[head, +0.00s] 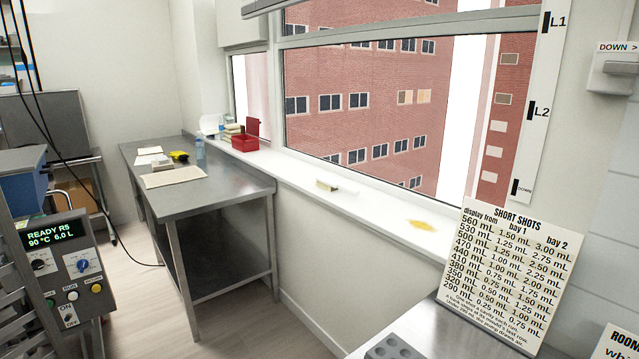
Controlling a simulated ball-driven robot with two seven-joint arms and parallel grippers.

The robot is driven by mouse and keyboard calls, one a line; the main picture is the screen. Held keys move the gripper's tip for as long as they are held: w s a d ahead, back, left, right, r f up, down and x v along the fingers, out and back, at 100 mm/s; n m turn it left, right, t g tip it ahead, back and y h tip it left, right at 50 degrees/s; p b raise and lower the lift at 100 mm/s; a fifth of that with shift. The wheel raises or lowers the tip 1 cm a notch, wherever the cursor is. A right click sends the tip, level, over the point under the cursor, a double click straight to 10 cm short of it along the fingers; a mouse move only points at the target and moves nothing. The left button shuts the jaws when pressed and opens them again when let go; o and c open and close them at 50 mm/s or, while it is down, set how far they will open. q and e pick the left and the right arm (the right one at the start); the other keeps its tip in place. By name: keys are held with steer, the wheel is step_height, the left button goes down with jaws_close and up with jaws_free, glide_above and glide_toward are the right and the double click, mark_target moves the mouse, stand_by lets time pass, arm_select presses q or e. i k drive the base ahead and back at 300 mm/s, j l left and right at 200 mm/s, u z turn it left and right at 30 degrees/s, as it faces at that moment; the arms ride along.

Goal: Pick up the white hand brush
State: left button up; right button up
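A small object with tan sides that looks like the white hand brush (327,186) lies on the white window sill, near the middle of the head view. A pale part seems to reach right from it and blends into the sill, so its full outline is hard to tell. Neither of my grippers is in view.
A yellow patch (422,225) is on the sill further right. A red box (245,141) stands at the sill's far left end. A steel table (215,190) holds papers and a bottle. A control panel (68,262) is at left, a printed sign (510,270) at right.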

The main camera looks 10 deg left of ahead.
mark_target(330, 185)
steer(key=i+j+z, duration=0.2)
steer(key=i+j, duration=0.15)
steer(key=j, duration=0.25)
steer(key=i+j+z, duration=0.1)
steer(key=j, duration=0.25)
steer(key=i+j+z, duration=0.1)
steer(key=j, duration=0.25)
steer(key=i+j+z, duration=0.1)
steer(key=i+j, duration=0.15)
steer(key=i+j+z, duration=0.1)
steer(key=j, duration=0.35)
